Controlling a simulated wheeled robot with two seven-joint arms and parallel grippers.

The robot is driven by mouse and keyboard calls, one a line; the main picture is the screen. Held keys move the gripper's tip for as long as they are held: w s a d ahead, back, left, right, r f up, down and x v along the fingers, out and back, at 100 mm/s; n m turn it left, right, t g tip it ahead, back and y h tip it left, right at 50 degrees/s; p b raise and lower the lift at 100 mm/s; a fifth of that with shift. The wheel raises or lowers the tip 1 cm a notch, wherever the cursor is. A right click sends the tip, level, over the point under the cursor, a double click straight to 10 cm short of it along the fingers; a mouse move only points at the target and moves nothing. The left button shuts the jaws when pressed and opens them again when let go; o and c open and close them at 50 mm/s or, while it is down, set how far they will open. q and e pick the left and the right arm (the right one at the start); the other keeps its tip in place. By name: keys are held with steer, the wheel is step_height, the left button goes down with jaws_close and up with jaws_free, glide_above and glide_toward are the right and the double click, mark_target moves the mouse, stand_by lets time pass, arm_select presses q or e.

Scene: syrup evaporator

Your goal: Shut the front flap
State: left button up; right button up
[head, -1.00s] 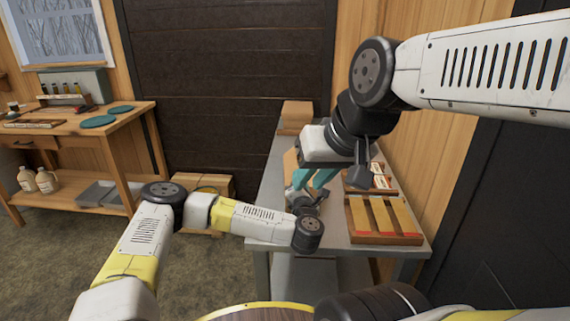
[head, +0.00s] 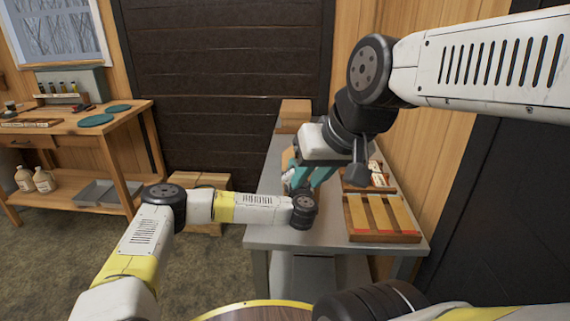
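A tan cardboard-like piece (head: 288,157) shows on the grey metal table, behind my grippers. Most of it is hidden by my arms, so I cannot tell whether it is the front flap or how far it stands open. My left gripper (head: 290,178) is beyond the end of its arm, close to the tan piece. It is mostly hidden, and contact is unclear. My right gripper (head: 314,180), with teal fingers, points down to the left just beside it. The finger gap and anything between the fingers cannot be made out.
The grey table (head: 285,236) has a slatted wooden tray (head: 384,238) at its front right. A smaller wooden tray (head: 372,187) lies behind it. A closed cardboard box (head: 295,113) stands at the far end.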

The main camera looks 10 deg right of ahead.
arm_select(q)
jaws_close()
stand_by(1.2)
